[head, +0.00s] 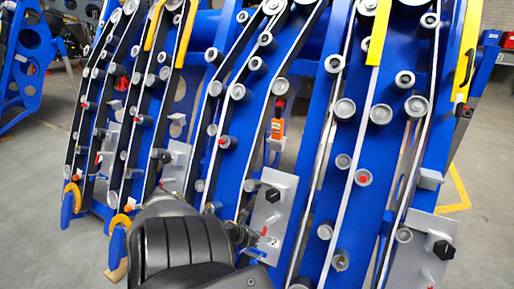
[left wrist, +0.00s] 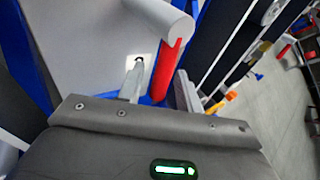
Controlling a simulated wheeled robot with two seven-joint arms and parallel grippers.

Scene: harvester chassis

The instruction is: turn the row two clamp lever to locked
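The row two plate (head: 273,205) is a grey panel with a black knob and a "2" near its lower edge. A small red lever part (head: 264,231) shows beside the "2". My left gripper (head: 245,236) is at this plate, with its fingers small and partly hidden behind my arm. In the left wrist view, a red lever (left wrist: 164,72) with a rounded grey end stands between the fingers of my left gripper (left wrist: 160,85). The fingers are apart, with a gap visible beside the lever. My right gripper is not in view.
Blue row units with grey rollers (head: 380,114) and belts surround the plate. Another plate with a black knob (head: 444,250) is at the right. An orange-red part (head: 278,128) is above the row two plate. Grey floor (head: 490,190) is open at the right.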

